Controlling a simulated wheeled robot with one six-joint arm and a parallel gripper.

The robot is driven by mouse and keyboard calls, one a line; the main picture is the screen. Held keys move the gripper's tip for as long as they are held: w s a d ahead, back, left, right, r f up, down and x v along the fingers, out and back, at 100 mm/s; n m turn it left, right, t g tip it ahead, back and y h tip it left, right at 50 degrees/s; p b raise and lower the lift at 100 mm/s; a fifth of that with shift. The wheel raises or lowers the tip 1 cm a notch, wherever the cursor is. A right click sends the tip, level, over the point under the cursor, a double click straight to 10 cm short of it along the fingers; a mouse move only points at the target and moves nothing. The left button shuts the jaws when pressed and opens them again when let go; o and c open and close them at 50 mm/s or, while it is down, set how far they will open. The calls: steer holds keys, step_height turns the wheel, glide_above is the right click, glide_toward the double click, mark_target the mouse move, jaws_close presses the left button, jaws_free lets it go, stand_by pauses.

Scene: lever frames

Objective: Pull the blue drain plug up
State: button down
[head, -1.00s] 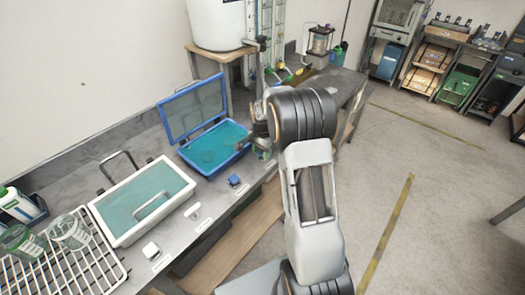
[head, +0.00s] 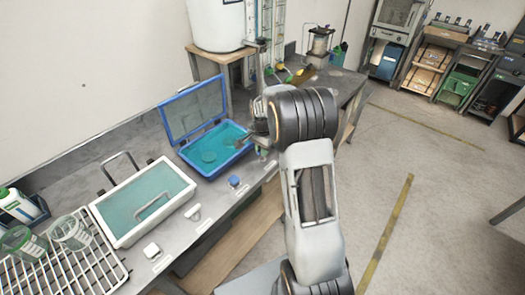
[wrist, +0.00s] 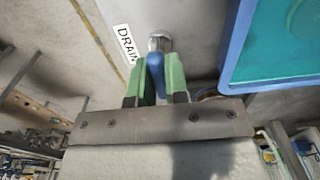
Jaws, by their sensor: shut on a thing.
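My gripper (wrist: 155,85) has green fingers and is shut on the blue drain plug (wrist: 155,68), which shows as a blue handle between them in the wrist view. A round metal fitting (wrist: 160,41) sits at its far end, beside a white label reading "DRAIN" (wrist: 124,43). How far the plug is raised I cannot tell. In the head view my gripper (head: 257,141) is at the right front corner of the blue open-lidded bath (head: 204,172), which holds teal liquid. The plug is not clear there, as my arm partly covers that area.
A white-rimmed bath (head: 122,240) with a handle stands left of the blue bath. A blue knob (head: 234,181) and a white lever (head: 194,211) are along the bench front. A wire rack (head: 70,268) holds jars at lower left.

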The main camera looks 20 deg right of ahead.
steer(key=shift+r, duration=0.75)
steer(key=shift+f, duration=0.1)
steer(key=c, duration=1.1)
jaws_free()
step_height(320, 180, up, 14)
steer(key=shift+f+b, duration=0.1)
steer(key=shift+b, duration=0.3)
steer(key=s+a+n+t, duration=0.1)
steer(key=s+a+n, duration=0.2)
steer(key=s, duration=0.4)
steer(key=s+a+f+n+t, duration=0.1)
steer(key=s+a+n, duration=0.3)
steer(key=s, duration=0.3)
steer(key=s+a+n+t, duration=0.2)
steer(key=s+a+n, duration=0.1)
steer(key=s+n, duration=0.3)
steer(key=shift+s+a+f, duration=0.1)
steer(key=shift+s+a, duration=0.1)
steer(key=shift+s, duration=0.3)
steer(key=shift+s+a+f, duration=0.1)
steer(key=shift+s+a, duration=0.05)
steer(key=shift+s, duration=0.35)
